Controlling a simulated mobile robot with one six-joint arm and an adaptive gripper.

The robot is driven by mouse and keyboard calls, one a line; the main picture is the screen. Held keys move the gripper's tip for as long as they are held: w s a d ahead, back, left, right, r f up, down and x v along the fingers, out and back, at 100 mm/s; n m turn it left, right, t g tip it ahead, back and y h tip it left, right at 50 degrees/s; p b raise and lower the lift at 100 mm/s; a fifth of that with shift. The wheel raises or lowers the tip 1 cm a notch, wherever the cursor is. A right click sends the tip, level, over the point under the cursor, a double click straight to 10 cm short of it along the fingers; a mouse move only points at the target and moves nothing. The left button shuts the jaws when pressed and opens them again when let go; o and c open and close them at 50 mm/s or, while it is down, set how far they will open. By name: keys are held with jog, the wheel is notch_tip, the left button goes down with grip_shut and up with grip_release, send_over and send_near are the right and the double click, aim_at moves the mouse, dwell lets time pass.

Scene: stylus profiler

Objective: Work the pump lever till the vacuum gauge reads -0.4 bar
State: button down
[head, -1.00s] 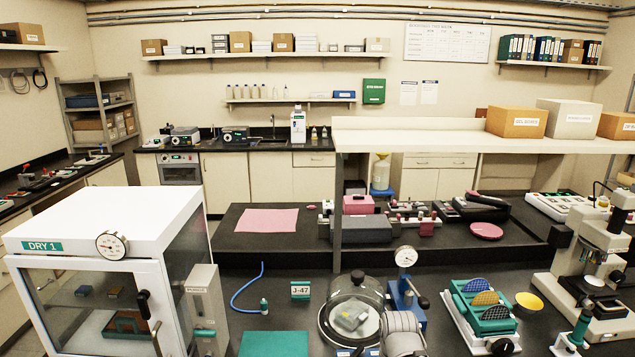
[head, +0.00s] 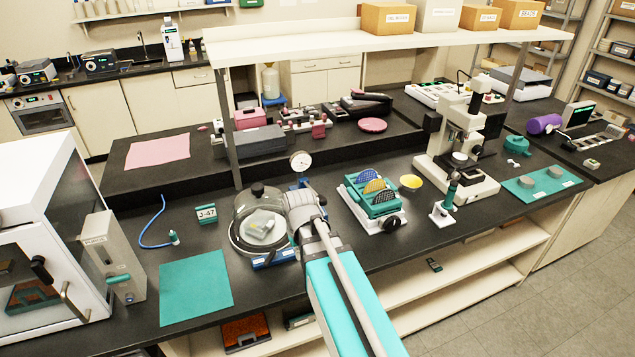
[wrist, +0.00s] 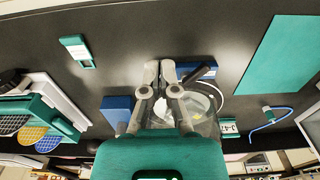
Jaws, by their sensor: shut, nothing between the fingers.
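The white-faced vacuum gauge (head: 301,160) stands on top of the blue hand pump (head: 301,182) in the head view; its needle is too small to read. My arm hides most of the pump and its lever there. In the wrist view my gripper (wrist: 159,66) is shut and empty, its fingertips together above the bench. A blue block, probably the pump base (wrist: 117,113), is left of the fingers. A dark rod (wrist: 197,74) is just right of them; I cannot tell whether it is the lever. The glass vacuum chamber (head: 247,232) stands left of the pump, and behind the fingers in the wrist view.
A green rack of patterned wafers (head: 373,205) stands right of the pump, with a yellow dish (head: 411,182) and a microscope-like instrument (head: 462,150) beyond. A green mat (head: 195,287) lies left. A raised white shelf (head: 390,48) runs behind.

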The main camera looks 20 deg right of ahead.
jog(key=w+d+r+t+p, duration=0.1)
jog(key=w+d+r+p, duration=1.3)
jog(key=w+r, duration=0.3)
jog(key=shift+w+t+p, duration=0.3)
jog(key=shift+w+p, duration=0.45)
jog(key=shift+w, duration=0.2)
jog(key=shift+d+f, duration=0.1)
jog(key=shift+f, duration=0.1)
jog(key=b, duration=1.1)
send_over(322, 197)
jog(key=f, duration=0.6)
jog(key=w+f, duration=0.1)
jog(key=f, duration=0.3)
jog(key=shift+f, duration=0.1)
jog(key=shift+s+f+b, duration=0.3)
jog(key=shift+f+b, duration=0.4)
jog(key=shift+f, duration=0.15)
jog(key=shift+s+f+b, duration=0.3)
jog(key=shift+f+b, duration=0.4)
jog(key=shift+f, duration=0.1)
jog(key=shift+s+f, duration=0.1)
